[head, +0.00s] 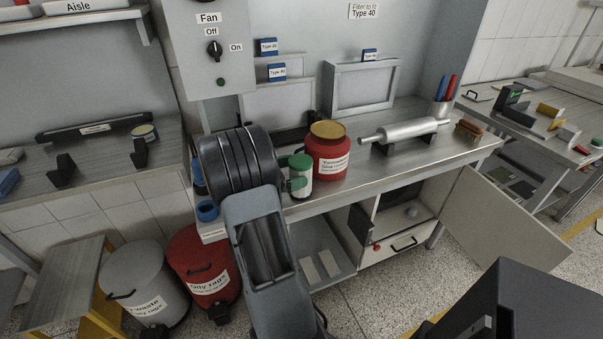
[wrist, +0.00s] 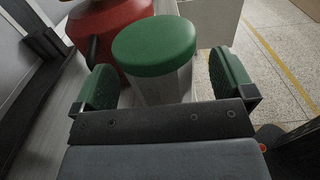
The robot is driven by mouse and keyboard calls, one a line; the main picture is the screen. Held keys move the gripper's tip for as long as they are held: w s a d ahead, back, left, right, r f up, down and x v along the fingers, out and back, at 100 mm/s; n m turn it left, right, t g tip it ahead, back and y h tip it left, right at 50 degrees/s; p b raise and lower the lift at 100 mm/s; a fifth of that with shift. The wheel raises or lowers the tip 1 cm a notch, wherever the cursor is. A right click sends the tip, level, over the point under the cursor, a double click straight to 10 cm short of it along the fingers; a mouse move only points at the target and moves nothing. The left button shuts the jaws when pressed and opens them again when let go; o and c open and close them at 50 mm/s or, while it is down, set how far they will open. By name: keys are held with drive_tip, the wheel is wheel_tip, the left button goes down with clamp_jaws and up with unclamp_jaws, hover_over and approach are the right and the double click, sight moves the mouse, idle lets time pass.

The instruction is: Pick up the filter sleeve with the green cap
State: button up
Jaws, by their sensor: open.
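The filter sleeve is a pale cylinder with a green cap (head: 300,161), upright near the front edge of the steel bench. In the wrist view its green cap (wrist: 155,45) fills the upper middle, and its pale body (wrist: 162,88) stands between my two green finger pads. My gripper (wrist: 165,82) is open around the sleeve, with a gap visible on the right side; whether the left pad touches is unclear. In the head view my dark arm hides most of the gripper (head: 297,184), and the sleeve's lower part is partly covered.
A red can with a yellow lid (head: 329,150) stands close behind and right of the sleeve. A silver roller (head: 404,131) lies farther right on the bench (head: 366,168). A blue cup-like item (head: 207,211) sits at the left front. A cabinet door (head: 508,224) hangs open below.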

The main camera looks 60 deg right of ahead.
drive_tip(key=shift+x, duration=1.25)
drive_tip(key=c, duration=1)
